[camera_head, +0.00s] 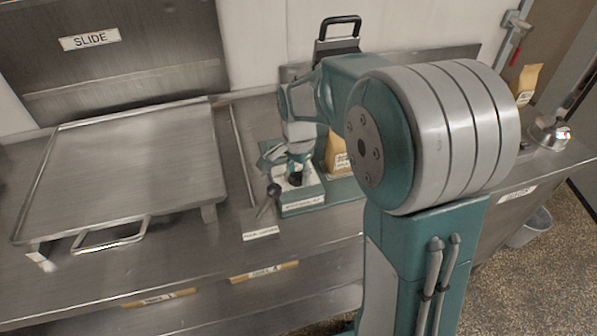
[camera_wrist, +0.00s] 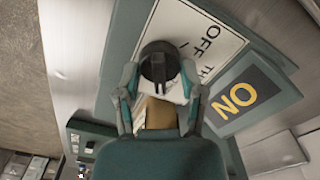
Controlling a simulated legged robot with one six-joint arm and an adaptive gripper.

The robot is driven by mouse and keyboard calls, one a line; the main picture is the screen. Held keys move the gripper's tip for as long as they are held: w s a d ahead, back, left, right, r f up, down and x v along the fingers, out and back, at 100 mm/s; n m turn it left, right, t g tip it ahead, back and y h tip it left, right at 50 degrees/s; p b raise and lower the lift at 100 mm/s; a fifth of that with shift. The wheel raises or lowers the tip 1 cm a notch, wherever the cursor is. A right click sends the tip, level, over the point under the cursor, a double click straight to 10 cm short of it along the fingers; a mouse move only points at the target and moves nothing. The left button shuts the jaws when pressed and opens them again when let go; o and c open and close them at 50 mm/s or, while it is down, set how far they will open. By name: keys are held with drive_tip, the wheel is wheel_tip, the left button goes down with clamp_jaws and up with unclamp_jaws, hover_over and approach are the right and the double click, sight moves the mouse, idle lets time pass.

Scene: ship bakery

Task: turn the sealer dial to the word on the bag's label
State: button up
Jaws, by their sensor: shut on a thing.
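The sealer (camera_head: 303,203) is a green box with a white plate on the counter. Its black round dial (camera_wrist: 158,64) stands on the white plate (camera_wrist: 205,28), where "OFF" and part of another word show. My gripper (camera_head: 296,168) reaches down onto the dial; in the wrist view my gripper (camera_wrist: 159,72) has one finger on each side of the knob and is shut on it. I cannot tell which word the dial points to. A brown bag (camera_head: 338,158) stands right behind the sealer, partly hidden by my arm; its label is too small to read.
A dark "ON" panel (camera_wrist: 238,97) lies beside the white plate. A black-handled scoop or spoon (camera_head: 269,199) lies left of the sealer. A raised metal slab (camera_head: 130,160) fills the left counter. Another bag (camera_head: 526,82) and a metal kettle (camera_head: 550,132) stand at the right.

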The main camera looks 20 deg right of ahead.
idle(0.3)
drive_tip(key=o, duration=1.1)
drive_tip(key=shift+a, duration=0.1)
drive_tip(key=shift+o, duration=0.2)
drive_tip(key=shift+a, duration=0.1)
wheel_tip(320, 180, up, 12)
drive_tip(key=shift+w+f, duration=0.1)
drive_tip(key=s+n+t, duration=0.5)
drive_tip(key=s+n, duration=0.7)
drive_tip(key=s, duration=0.9)
drive_tip(key=shift+t, duration=0.3)
